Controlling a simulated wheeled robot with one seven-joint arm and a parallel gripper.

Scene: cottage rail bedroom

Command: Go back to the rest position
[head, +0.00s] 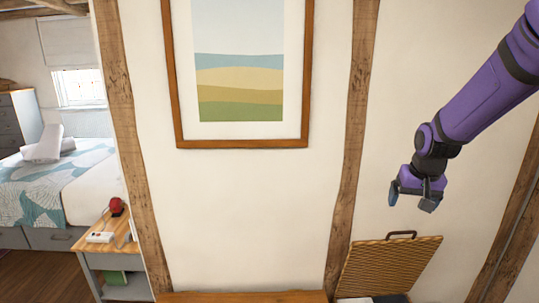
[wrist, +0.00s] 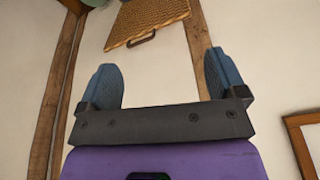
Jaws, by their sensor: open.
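My purple and black gripper (head: 411,203) hangs at the right of the head view, in the air before the white wall. Its two blue fingers stand apart, with nothing between them. In the wrist view my gripper (wrist: 162,70) also shows open and empty. A raised wicker lid (head: 390,267) with a dark handle is below my gripper in the head view, apart from it. The same lid shows at the top of the wrist view (wrist: 146,20), beyond the fingers.
A framed landscape picture (head: 241,134) hangs on the wall between timber posts. A wooden top (head: 240,297) is at the lower edge. At left, a bedside table (head: 93,246) carries a red object (head: 116,206), with a bed (head: 50,190) behind. The air around my gripper looks clear.

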